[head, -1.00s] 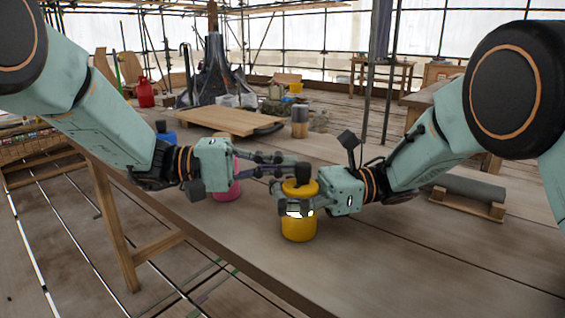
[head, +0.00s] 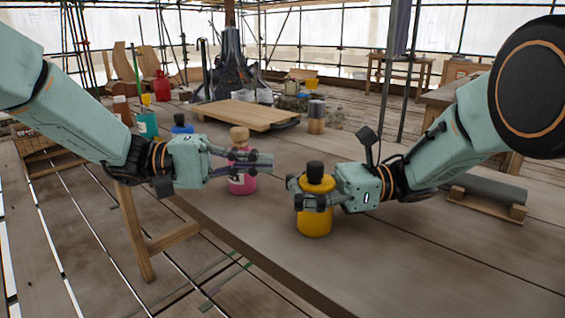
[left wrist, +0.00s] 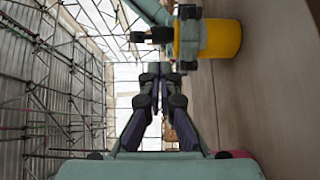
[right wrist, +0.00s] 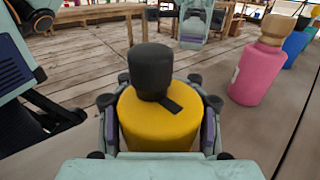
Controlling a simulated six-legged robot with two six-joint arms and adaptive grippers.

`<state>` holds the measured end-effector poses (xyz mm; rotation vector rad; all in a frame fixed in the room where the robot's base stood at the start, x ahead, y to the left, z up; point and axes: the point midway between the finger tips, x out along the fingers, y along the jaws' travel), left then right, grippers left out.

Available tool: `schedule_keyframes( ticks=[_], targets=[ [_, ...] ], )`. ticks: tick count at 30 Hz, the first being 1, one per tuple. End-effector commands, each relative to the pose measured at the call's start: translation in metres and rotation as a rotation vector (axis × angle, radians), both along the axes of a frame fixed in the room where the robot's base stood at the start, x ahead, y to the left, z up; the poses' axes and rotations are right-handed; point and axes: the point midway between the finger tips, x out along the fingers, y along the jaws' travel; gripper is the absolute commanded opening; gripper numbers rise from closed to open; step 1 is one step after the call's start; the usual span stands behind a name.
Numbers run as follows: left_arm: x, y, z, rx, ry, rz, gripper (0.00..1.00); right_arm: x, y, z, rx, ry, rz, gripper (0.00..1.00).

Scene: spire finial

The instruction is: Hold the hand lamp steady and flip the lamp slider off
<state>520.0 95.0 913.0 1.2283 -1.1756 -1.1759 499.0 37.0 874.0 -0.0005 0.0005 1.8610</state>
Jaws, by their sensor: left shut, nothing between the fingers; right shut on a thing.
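The hand lamp (head: 315,222) is a yellow cylinder with a black knob on top, upright on the long table. My right gripper (head: 312,195) is shut around its upper body from the right. In the right wrist view, the lamp (right wrist: 158,125) sits between the fingers, and a small dark tab, perhaps the slider (right wrist: 173,104), lies on its top beside the knob. Whether it is on or off I cannot tell. My left gripper (head: 268,162) is shut and empty, left of the lamp and apart from it. The lamp also shows in the left wrist view (left wrist: 222,38).
A pink bottle with a wooden cap (head: 242,182) stands behind my left fingers, close to them. Blue (head: 182,128) and teal (head: 147,125) bottles stand farther left. A wooden board (head: 245,115) lies behind. A grey roll on a wooden cradle (head: 488,196) is at right. The front tabletop is clear.

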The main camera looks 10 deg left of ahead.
Motion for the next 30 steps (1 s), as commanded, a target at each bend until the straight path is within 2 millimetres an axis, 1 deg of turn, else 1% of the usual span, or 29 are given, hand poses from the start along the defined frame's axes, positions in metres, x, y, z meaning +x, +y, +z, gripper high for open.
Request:
schedule_keyframes(
  ticks=[1, 3, 6, 9, 13, 23, 24, 30],
  targets=[
    [0.001, 0.01, 0.001, -0.004, -0.002, 0.004, 0.0, 0.0, 0.0, 0.0, 0.0, 0.0, 0.0, 0.0],
    [0.0, 0.021, 0.001, -0.003, -0.003, 0.004, 0.0, 0.0, 0.0, 0.0, 0.0, 0.0, 0.0, 0.0],
    [-0.001, 0.032, 0.001, -0.002, -0.002, 0.003, 0.0, 0.0, 0.0, 0.0, 0.0, 0.0, 0.0, 0.0],
    [-0.001, 0.04, 0.0, 0.0, -0.001, 0.002, 0.0, 0.0, 0.0, 0.0, 0.0, 0.0, 0.0, 0.0],
    [-0.001, 0.043, 0.0, 0.0, -0.001, 0.001, 0.0, 0.0, 0.0, 0.0, 0.0, 0.0, 0.0, 0.0],
    [-0.002, 0.043, 0.0, 0.001, -0.001, 0.001, 0.0, 0.0, 0.0, 0.0, 0.0, 0.0, 0.0, 0.0],
    [-0.002, 0.043, 0.0, 0.001, -0.001, 0.001, 0.0, 0.0, 0.0, 0.0, 0.0, 0.0, 0.0, 0.35],
    [-0.002, 0.043, 0.0, 0.001, -0.001, 0.001, 0.0, 0.0, 0.0, 0.0, 0.0, 0.0, 0.0, 0.52]
  ],
)
